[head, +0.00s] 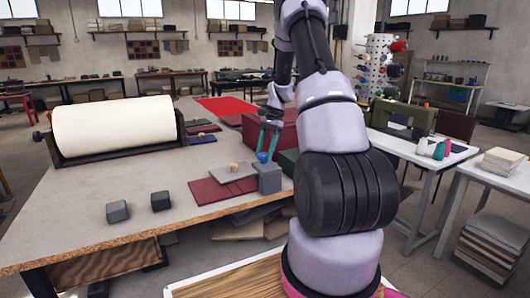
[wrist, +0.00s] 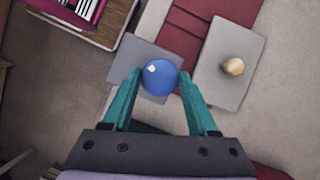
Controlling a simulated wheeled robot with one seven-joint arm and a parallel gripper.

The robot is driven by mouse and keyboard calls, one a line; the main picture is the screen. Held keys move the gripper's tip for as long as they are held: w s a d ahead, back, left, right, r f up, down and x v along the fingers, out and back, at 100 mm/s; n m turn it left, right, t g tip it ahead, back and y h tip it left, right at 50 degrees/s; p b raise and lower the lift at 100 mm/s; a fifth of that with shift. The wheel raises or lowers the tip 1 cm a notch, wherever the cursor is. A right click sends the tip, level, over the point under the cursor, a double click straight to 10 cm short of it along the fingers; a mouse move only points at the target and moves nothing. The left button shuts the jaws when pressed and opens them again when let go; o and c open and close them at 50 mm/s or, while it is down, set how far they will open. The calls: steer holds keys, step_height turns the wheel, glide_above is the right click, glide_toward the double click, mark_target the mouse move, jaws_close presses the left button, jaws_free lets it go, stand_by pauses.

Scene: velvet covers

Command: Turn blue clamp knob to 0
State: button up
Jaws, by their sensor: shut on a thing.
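The blue clamp knob (wrist: 162,84) is a round ball with a small white mark at its upper left in the wrist view. It sits over a grey block (wrist: 127,62), which also shows in the head view (head: 270,182) near the table's right edge. My gripper (wrist: 160,75) has its two teal fingers on either side of the knob and is shut on it. In the head view my gripper (head: 268,142) points down above the block, and the knob is small and partly hidden there. I cannot make out any scale or 0 mark.
A grey plate with a wooden knob (wrist: 233,66) lies close beside the block, over dark red covers (head: 215,191). A dark red box (head: 284,133) stands behind my gripper. Two dark grey blocks (head: 117,211) and a large cream roll (head: 115,125) are at left. The front tabletop is mostly clear.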

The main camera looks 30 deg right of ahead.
steer(key=n, duration=0.2)
steer(key=n+g+h, duration=0.1)
steer(key=n, duration=0.2)
steer(key=shift+w+g, duration=0.15)
steer(key=shift+g, duration=0.15)
stand_by(0.4)
steer(key=o, duration=1.4)
steer(key=shift+c, duration=0.2)
steer(key=v, duration=1.1)
